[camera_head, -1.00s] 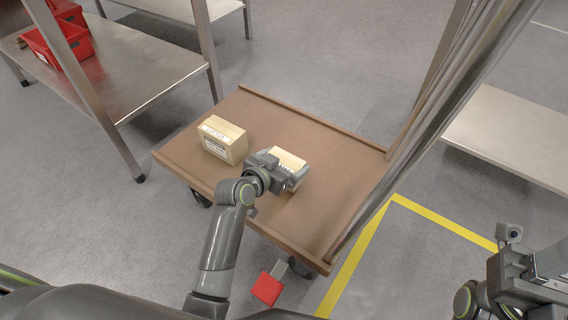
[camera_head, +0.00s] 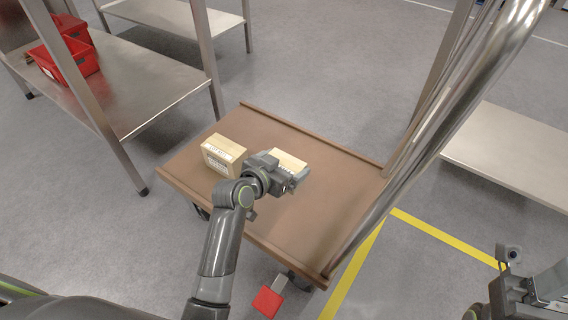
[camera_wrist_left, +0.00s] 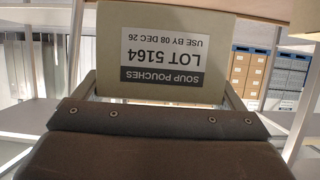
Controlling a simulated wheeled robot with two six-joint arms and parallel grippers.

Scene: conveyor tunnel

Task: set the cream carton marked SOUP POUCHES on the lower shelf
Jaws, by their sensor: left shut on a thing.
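The cream carton marked SOUP POUCHES (camera_wrist_left: 165,55) is in my left gripper, its label upside down in the left wrist view. In the head view this carton (camera_head: 289,159) is partly hidden by my left gripper (camera_head: 286,174), which is shut on it over the brown trolley deck (camera_head: 290,220). I cannot tell whether it touches the deck. A metal shelf (camera_head: 155,88) of a rack is at upper left; another metal shelf (camera_head: 510,150) is at right. Only part of my right gripper (camera_head: 520,298) shows at the lower right; its fingers are unclear.
A second cream carton (camera_head: 222,157) sits on the deck left of the held one. Red bins (camera_head: 68,60) stand on the left shelf. The rack's posts and the trolley's metal handle (camera_head: 450,130) rise nearby. Grey floor lies clear behind the trolley.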

